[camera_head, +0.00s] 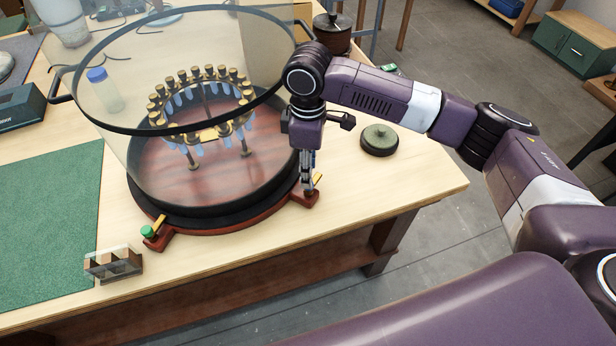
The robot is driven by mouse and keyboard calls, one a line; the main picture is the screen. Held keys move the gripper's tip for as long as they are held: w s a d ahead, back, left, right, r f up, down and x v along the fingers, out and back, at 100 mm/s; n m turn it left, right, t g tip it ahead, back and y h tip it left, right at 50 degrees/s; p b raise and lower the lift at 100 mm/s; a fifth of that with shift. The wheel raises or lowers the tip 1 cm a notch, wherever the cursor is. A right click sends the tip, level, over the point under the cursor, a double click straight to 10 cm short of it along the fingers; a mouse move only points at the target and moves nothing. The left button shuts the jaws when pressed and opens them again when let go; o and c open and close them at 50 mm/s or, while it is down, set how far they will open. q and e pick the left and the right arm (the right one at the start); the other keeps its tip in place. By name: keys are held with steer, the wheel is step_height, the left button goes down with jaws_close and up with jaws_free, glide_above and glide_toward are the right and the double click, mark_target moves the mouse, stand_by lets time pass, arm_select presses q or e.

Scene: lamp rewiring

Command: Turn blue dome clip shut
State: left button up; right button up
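A clear dome (130,160) with a black rim stands over a round red-brown base (215,228). A clip (311,196) with a yellow lever sits on the base's front right edge. My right gripper (307,186) points down at this clip, its fingers close together and touching or just above it. The fingers cover most of the clip, so its knob colour and whether anything is gripped cannot be made out. Another clip with a green knob (149,231) and a yellow lever sits at the base's front left. My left gripper is out of view.
Inside the dome stands a ring-shaped lamp (205,134) with several hanging pieces. A small compartment box (114,264) and a green mat (45,220) lie left. The table's front right is clear.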

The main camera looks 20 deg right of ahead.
steer(key=shift+f+p, duration=0.3)
steer(key=shift+f, duration=1.9)
steer(key=shift+c, duration=0.7)
jaws_close()
